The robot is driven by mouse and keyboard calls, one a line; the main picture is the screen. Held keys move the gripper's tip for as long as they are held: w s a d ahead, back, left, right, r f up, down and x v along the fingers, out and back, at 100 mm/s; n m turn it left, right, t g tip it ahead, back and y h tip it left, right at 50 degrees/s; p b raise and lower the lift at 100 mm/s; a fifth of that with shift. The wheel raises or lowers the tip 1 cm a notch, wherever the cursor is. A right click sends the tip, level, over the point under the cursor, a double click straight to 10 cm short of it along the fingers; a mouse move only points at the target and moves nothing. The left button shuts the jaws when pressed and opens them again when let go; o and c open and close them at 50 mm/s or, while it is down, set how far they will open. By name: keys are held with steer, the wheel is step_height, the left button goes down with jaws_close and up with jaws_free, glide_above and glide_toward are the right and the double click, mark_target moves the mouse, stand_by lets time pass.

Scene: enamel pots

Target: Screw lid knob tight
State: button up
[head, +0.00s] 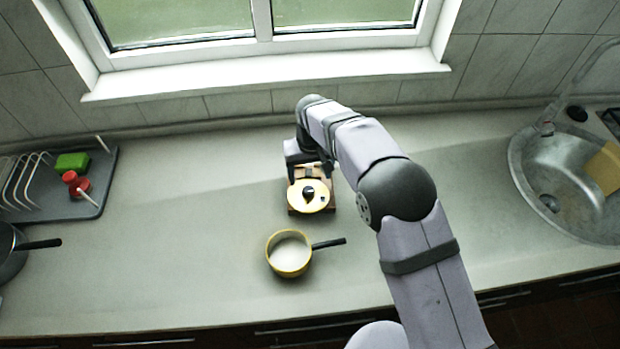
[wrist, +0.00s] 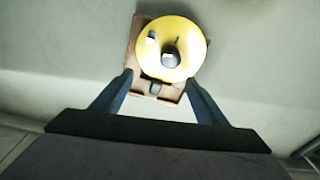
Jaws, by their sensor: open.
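The yellow lid (head: 300,199) with a dark knob (head: 308,191) lies on a brown wooden board (head: 334,207) in the middle of the counter. In the wrist view the lid (wrist: 150,62) and its knob (wrist: 170,58) show just beyond my fingers, on the board (wrist: 133,50). A small dark piece also shows on the lid, apart from the knob. My gripper (wrist: 158,82) is open and empty, its fingers on either side of the lid's near edge. Whether the fingers touch anything, I cannot tell. In the head view my arm partly hides the gripper.
A yellow saucepan (head: 289,254) with a black handle stands in front of the board. A dark drying tray (head: 60,205) with a green sponge (head: 72,162) and a red item (head: 76,184) is at left. A sink (head: 560,200) is at right. The counter between is clear.

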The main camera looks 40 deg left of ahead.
steer(key=n, duration=0.8)
steer(key=shift+g, duration=0.4)
steer(key=shift+f, duration=0.15)
steer(key=shift+f+b, duration=0.5)
steer(key=shift+f, duration=0.1)
jaws_close()
steer(key=shift+m, duration=0.3)
steer(key=m, duration=0.4)
steer(key=shift+t, duration=0.3)
steer(key=m, duration=0.4)
steer(key=shift+m, duration=0.3)
